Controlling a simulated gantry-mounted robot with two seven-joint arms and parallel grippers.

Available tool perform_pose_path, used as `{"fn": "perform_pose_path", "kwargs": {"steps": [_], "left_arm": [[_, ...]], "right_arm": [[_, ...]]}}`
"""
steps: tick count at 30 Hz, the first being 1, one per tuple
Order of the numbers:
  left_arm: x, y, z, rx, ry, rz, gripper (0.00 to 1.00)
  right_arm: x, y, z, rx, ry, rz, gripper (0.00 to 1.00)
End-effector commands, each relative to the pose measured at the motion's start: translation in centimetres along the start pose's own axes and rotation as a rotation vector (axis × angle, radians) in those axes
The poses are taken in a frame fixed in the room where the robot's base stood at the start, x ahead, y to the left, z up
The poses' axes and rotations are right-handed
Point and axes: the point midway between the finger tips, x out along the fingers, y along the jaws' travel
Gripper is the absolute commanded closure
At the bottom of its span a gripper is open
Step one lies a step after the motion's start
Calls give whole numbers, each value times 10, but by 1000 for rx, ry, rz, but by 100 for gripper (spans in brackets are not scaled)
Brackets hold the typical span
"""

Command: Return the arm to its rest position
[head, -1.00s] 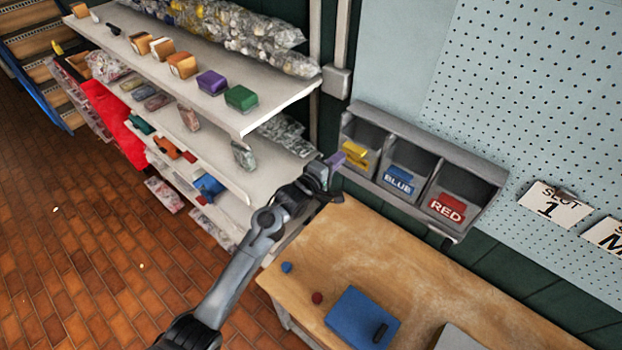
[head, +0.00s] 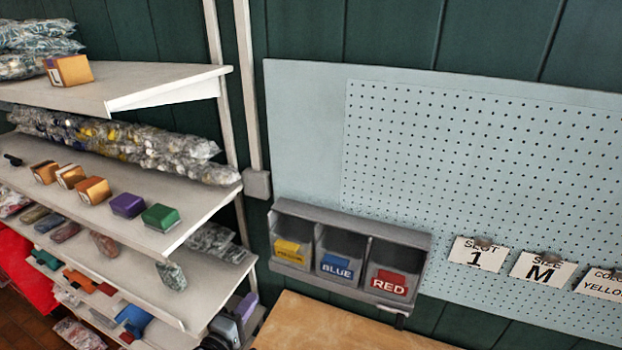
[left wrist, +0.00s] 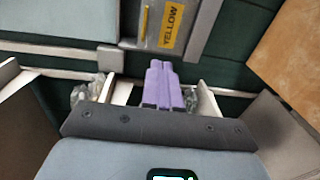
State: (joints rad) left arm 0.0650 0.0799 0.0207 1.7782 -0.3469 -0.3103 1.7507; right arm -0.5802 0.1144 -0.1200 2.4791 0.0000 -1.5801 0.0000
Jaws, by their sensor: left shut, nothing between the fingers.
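My left gripper (head: 246,306) shows low in the head view, at the right end of the shelves and below and left of the bin rack. Its lilac fingers (left wrist: 162,85) are together in the left wrist view, with nothing between them. My left arm (head: 225,333) is mostly cut off by the bottom edge. The right gripper is in neither view.
A grey rack with yellow (head: 290,252), blue (head: 338,268) and red (head: 389,284) labelled bins hangs on the wall. Loaded shelves (head: 150,238) stand at left. A wooden table (head: 320,325) lies below the bins. Cards (head: 478,254) hang on the pegboard (head: 480,170).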

Motion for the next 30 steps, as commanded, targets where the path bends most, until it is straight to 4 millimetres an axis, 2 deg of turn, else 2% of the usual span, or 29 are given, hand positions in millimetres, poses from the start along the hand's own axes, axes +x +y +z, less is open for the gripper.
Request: {"fn": "perform_pose_path", "kwargs": {"steps": [3, 5, 8, 12, 15, 18, 21, 25, 30], "left_arm": [[-26, -42, 13, -20, -11, -86, 100], [-47, -55, 24, -27, -16, -118, 100], [-88, -76, 41, -15, -8, -216, 100], [-160, -97, 61, 218, -14, -459, 100], [-206, -101, 70, 440, -74, -636, 100], [-245, -96, 74, 655, -179, -784, 100], [-272, -88, 76, 850, -311, -888, 100], [-297, -78, 77, 1052, -489, -969, 100], [-320, -83, 77, 1215, -695, -1030, 100]], "right_arm": [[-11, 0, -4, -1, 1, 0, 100], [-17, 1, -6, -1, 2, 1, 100], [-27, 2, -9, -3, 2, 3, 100], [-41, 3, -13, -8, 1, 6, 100], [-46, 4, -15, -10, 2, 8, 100], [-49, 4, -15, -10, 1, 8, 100], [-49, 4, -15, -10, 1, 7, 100], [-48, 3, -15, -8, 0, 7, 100], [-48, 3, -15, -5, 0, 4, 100]]}}
